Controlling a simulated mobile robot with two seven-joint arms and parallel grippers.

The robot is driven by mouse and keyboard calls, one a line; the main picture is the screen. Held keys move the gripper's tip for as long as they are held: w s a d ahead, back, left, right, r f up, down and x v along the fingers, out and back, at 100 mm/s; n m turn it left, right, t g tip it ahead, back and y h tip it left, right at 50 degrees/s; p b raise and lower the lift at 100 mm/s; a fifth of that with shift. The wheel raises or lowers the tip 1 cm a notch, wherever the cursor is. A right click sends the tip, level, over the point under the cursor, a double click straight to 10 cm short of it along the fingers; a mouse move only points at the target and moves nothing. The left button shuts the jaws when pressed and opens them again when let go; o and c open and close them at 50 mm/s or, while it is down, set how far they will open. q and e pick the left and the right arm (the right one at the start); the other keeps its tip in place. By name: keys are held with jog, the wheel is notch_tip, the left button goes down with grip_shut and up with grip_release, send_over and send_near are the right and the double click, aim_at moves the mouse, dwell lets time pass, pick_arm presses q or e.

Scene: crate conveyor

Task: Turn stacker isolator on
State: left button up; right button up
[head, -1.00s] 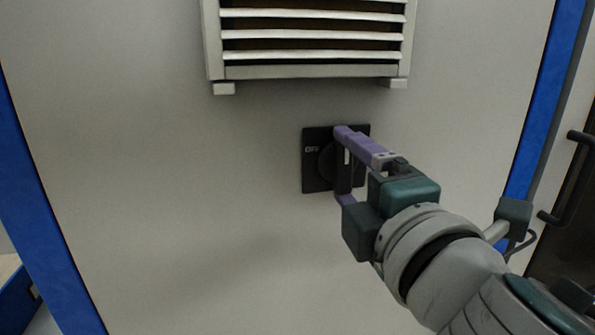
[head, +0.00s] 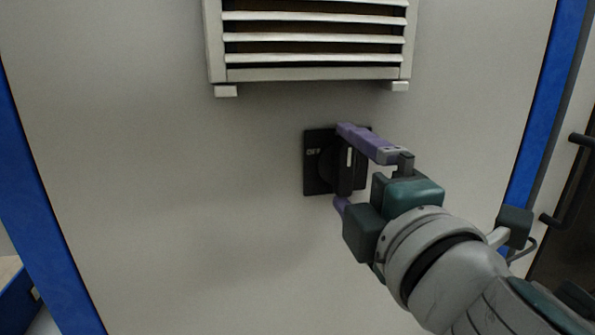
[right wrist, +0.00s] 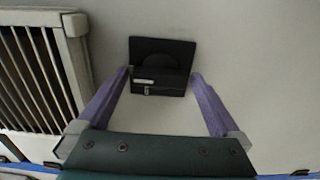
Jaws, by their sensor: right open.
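The stacker isolator is a black square plate (head: 312,178) on the pale panel, with the word OFF at its left in the head view. Its black bar handle (head: 347,172) stands upright there and bears a white mark. In the right wrist view the plate (right wrist: 178,52) and handle (right wrist: 160,84) lie ahead between my fingers. My right gripper (head: 341,165) is open, one purple finger above the handle and one below. The right wrist view shows a gap between each fingertip and the handle (right wrist: 161,74). My left gripper is out of view.
A slatted vent (head: 312,74) juts from the panel above the isolator. Blue frame posts (head: 541,105) edge the panel, and a dark door handle (head: 572,180) is at the far right. The panel left of the isolator is bare.

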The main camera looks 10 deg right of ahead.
jog(key=s, duration=1)
jog(key=shift+d, duration=0.2)
jog(key=shift+r, duration=0.1)
